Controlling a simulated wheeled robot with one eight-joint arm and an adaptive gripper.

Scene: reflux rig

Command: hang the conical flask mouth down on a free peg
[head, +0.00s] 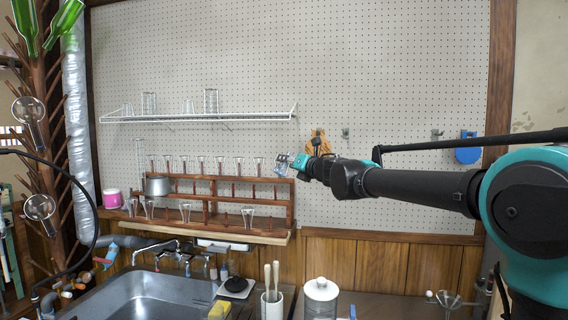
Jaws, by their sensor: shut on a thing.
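My gripper (289,163) is at the right end of the wooden peg rack (290,203), in front of the pegboard wall. It is shut on a small clear glass piece (281,164), which appears to be the conical flask. Its outline is partly hidden by the fingers, and I cannot tell which way its mouth points. The rack carries a row of clear glassware (221,165) along its upper level. More glass pieces stand on its lower level, with a conical one (248,216) toward the right. Bare pegs are hard to make out at this size.
A white wire shelf (200,118) with glasses hangs above. A wooden drying tree (55,150) with bottles and round flasks stands at far left. Below are a sink (150,295), a utensil cup (271,307) and a white-lidded jar (321,292).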

